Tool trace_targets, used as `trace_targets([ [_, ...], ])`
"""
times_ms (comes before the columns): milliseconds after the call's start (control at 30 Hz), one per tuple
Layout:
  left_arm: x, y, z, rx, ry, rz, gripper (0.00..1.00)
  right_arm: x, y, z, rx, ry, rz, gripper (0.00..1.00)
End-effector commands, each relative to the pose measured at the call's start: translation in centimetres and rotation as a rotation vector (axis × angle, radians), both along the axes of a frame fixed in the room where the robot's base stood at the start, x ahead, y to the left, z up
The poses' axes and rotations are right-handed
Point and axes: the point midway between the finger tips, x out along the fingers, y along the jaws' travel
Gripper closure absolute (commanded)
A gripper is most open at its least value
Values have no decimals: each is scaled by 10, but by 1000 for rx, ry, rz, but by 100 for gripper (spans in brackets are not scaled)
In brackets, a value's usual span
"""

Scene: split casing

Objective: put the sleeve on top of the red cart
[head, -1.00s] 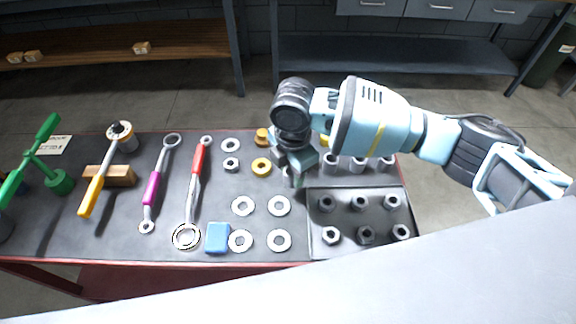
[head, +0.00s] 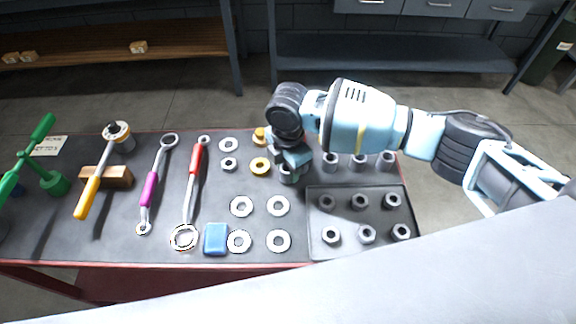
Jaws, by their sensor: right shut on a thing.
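The red cart (head: 70,225) has a dark grey top and red edges and stands in front of me. My right gripper (head: 290,160) reaches in from the right over the middle of its top, pointing down. It is shut on a small grey cylinder, the sleeve (head: 287,175), which shows just below the fingers. The fingers and the wrist hide part of the sleeve. I cannot tell whether its bottom touches the cart top. Similar grey cylinders (head: 330,163) stand in a row to the right of the gripper. My left gripper is not in view.
Just in front is a tray (head: 313,225) of hex nuts. Washers (head: 241,206) lie to the left, with yellow rings (head: 260,165) close by. Wrenches (head: 192,190), a blue block (head: 216,239) and a ratchet (head: 100,170) lie farther left.

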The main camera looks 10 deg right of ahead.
Motion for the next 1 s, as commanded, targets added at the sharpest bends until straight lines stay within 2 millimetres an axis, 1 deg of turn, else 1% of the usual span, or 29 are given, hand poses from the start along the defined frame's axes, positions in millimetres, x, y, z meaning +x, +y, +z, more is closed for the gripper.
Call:
trace_targets([
  [233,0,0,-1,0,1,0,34,0,0,-4,1,0,0,93],
  [267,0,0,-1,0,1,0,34,0,0,-4,1,0,0,64],
  [400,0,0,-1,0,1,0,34,0,0,-4,0,0,0,46],
  [433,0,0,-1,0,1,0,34,0,0,-4,0,0,0,44],
  [667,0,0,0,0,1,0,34,0,0,-3,0,0,0,44],
  [767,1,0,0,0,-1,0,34,0,0,0,-1,-1,0,44],
  [867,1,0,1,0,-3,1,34,0,0,9,1,-2,0,44],
  [967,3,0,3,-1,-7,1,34,0,1,25,1,-3,0,44],
  [1000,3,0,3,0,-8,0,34,1,1,33,2,-5,0,44],
])
